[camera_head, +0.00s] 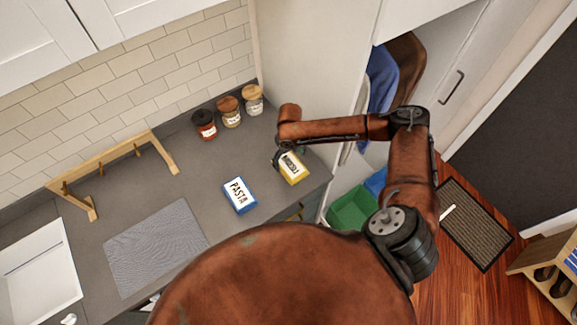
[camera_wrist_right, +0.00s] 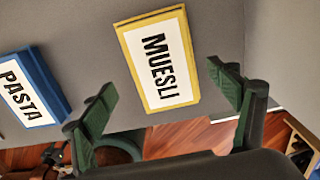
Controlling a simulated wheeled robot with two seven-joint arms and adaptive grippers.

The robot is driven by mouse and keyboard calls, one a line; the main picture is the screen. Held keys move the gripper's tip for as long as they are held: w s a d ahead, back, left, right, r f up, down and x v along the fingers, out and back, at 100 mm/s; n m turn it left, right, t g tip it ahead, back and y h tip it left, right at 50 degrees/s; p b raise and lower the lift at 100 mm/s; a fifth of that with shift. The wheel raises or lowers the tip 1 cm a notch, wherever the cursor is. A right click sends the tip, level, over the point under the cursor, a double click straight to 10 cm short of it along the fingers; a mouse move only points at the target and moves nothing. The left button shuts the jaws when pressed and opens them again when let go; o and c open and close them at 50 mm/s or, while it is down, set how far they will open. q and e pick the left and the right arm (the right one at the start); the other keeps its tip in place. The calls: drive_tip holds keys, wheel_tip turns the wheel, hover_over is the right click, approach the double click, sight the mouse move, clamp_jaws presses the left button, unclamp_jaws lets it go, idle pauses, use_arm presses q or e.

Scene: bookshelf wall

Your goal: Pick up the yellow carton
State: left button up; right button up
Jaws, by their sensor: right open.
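The yellow carton (camera_head: 293,170) has a white label and stands or lies on the grey counter near its right end. In the wrist view the right gripper's green-padded fingers (camera_wrist_right: 165,88) are spread, one on each side of the carton, with gaps to both sides. I cannot tell how far the fingertips are above the counter. My left gripper is not in view.
A blue PASTA carton (camera_head: 239,195) is left of the yellow one. Several jars (camera_head: 229,112) stand at the back wall. A wooden rack (camera_head: 115,172), a grey mat (camera_head: 155,245) and a white sink (camera_head: 40,275) are further left. A green bin (camera_head: 352,208) is below the counter's right end.

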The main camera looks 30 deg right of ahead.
sight(290, 164)
drive_tip(key=f, duration=0.2)
drive_tip(key=f+p, duration=0.1)
drive_tip(key=shift+d+f, duration=0.2)
drive_tip(key=shift+f, duration=0.9)
drive_tip(key=c, duration=1.2)
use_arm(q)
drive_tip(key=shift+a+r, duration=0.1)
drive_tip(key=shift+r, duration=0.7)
use_arm(e)
drive_tip(key=shift+c, duration=0.2)
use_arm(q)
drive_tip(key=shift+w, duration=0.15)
use_arm(e)
drive_tip(key=shift+r, duration=0.1)
